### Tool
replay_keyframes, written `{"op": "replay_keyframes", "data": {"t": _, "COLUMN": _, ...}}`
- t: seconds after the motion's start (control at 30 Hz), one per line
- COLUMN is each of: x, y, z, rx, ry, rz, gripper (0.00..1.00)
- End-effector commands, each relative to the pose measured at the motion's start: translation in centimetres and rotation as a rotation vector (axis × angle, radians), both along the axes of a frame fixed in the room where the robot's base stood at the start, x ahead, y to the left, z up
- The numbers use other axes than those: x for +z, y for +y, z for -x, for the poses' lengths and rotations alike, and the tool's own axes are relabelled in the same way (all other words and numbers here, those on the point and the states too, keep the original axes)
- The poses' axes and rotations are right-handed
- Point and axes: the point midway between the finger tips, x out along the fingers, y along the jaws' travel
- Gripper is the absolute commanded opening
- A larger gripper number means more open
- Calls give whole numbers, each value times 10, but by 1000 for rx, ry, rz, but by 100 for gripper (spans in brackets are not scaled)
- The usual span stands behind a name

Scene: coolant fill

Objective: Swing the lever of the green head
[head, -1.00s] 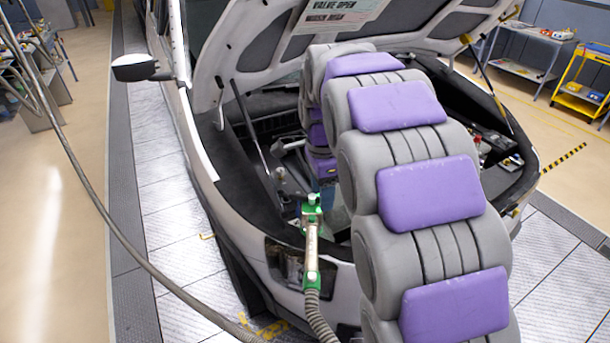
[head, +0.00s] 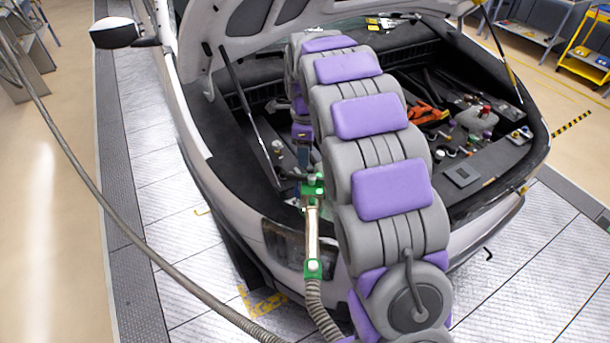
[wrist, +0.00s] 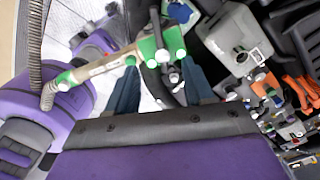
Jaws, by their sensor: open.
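The green head (head: 313,190) sits at the car's front edge, on top of a pale tube with a second green fitting below. In the wrist view the green head (wrist: 150,48) shows pale round knobs, with dark and grey parts beside it that may include the lever; I cannot tell its exact shape. My gripper (wrist: 162,84) is open, with one dark blue finger on each side of these dark parts. Contact cannot be told. In the head view my gripper (head: 304,158) is small and partly hidden by my purple and grey arm, just above the green head.
A ribbed hose (head: 322,313) runs down from the tube. The open engine bay (head: 465,180) holds an orange tool (head: 425,113) and several small parts. The raised hood (head: 265,30) hangs above. A yellow cart (head: 585,50) stands far right.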

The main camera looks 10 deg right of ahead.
Motion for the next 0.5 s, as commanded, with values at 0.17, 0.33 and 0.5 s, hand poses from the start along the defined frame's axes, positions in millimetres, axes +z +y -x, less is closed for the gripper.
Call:
{"op": "replay_keyframes", "data": {"t": 0.17, "x": -37, "y": -1, "z": 1, "rx": 0, "ry": 2, "rz": -2, "gripper": 52}}
{"op": "replay_keyframes", "data": {"t": 0.33, "x": -67, "y": 0, "z": 1, "rx": 0, "ry": 3, "rz": 1, "gripper": 52}}
{"op": "replay_keyframes", "data": {"t": 0.5, "x": -86, "y": 1, "z": 1, "rx": 1, "ry": -1, "rz": 1, "gripper": 52}}
